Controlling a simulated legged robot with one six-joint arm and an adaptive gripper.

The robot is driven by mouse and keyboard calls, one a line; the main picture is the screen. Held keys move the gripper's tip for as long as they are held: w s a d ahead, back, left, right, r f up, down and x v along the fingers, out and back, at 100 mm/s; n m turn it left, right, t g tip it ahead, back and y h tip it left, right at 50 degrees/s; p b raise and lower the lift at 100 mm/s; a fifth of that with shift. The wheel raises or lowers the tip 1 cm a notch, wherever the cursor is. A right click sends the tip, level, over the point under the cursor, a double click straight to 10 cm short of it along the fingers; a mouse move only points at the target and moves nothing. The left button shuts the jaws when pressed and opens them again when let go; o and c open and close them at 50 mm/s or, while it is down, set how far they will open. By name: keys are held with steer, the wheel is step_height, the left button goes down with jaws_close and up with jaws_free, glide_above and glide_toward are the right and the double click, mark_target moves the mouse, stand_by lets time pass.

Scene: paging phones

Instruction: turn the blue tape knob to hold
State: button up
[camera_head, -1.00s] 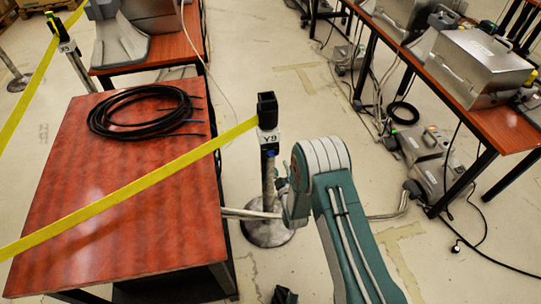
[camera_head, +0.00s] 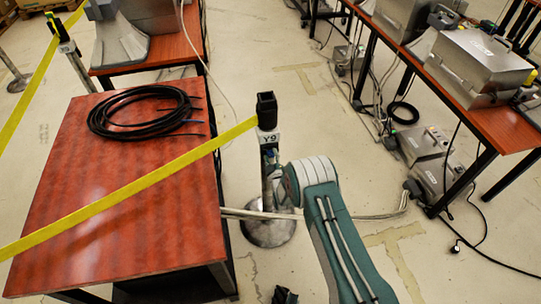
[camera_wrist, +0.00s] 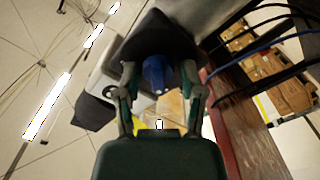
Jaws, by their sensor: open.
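The blue tape knob (camera_wrist: 155,73) is in the wrist view, seen against the dark post head (camera_wrist: 160,38). My gripper (camera_wrist: 160,88) is open, with one finger on each side of the knob. I cannot tell whether either finger touches it. The knob's setting and any hold marking are not readable. In the head view the barrier post (camera_head: 267,110) stands upright with a Y9 label, and yellow tape (camera_head: 130,190) runs from its head to the left. My arm's green and white link is just right of the post there, and it largely hides my gripper.
A red-brown table (camera_head: 120,215) stands left of the post, with a coil of black cable (camera_head: 145,110) on it. A second table (camera_head: 490,125) with metal cases is at the right. Cables lie on the floor behind my arm. The floor between is mostly open.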

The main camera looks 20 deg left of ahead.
steer(key=shift+w+a, duration=0.1)
steer(key=shift+w, duration=0.05)
jaws_close()
